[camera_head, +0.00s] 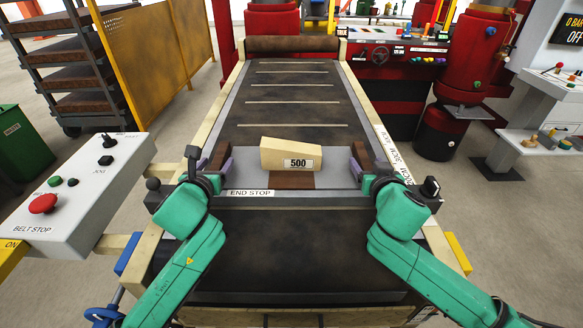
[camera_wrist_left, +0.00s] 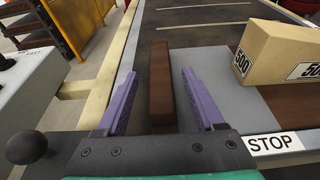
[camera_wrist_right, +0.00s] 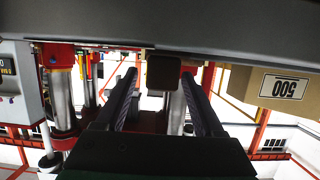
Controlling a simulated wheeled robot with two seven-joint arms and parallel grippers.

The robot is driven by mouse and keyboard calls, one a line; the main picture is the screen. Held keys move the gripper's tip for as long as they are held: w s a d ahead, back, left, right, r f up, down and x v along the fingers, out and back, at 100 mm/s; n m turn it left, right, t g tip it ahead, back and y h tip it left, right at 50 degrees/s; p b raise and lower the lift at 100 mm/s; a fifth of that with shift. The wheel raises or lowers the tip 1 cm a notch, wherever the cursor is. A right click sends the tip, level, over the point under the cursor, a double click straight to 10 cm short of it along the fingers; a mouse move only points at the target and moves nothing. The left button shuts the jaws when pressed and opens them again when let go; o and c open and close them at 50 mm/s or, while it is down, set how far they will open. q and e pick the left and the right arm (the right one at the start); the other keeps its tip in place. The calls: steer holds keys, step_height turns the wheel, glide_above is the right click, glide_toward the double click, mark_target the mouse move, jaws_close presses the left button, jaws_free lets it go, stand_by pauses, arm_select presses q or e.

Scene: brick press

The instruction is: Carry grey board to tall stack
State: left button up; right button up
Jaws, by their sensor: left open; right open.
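The grey board (camera_head: 245,177) lies across the near end of the belt. A pale tan box labelled 500 (camera_head: 285,153) sits on its middle, with a brown patch or block (camera_head: 291,180) showing under it. Brown bars stand at the board's two ends, left (camera_wrist_left: 160,85) and right (camera_wrist_right: 163,72). My left gripper (camera_wrist_left: 155,90) is open, with its purple fingers on either side of the left bar. My right gripper (camera_wrist_right: 160,90) is open, with the right bar between its fingers; its view is upside down. I cannot pick out a tall stack for certain.
A panel with a red belt stop button (camera_head: 43,203) stands at left. A rack with brown layers (camera_head: 85,75) and a yellow guard (camera_head: 165,45) are beyond it. A red machine (camera_head: 468,60) is at back right. The belt (camera_head: 292,110) behind the board is clear.

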mark_target(219, 156)
arm_select(q)
steer(key=x, duration=0.4)
arm_select(e)
steer(key=x, duration=0.4)
arm_select(q)
steer(key=shift+s, duration=0.1)
arm_select(e)
steer(key=shift+s, duration=0.1)
arm_select(q)
jaws_close()
arm_select(e)
jaws_close()
arm_select(q)
steer(key=shift+a, duration=0.1)
arm_select(e)
steer(key=shift+d, duration=0.1)
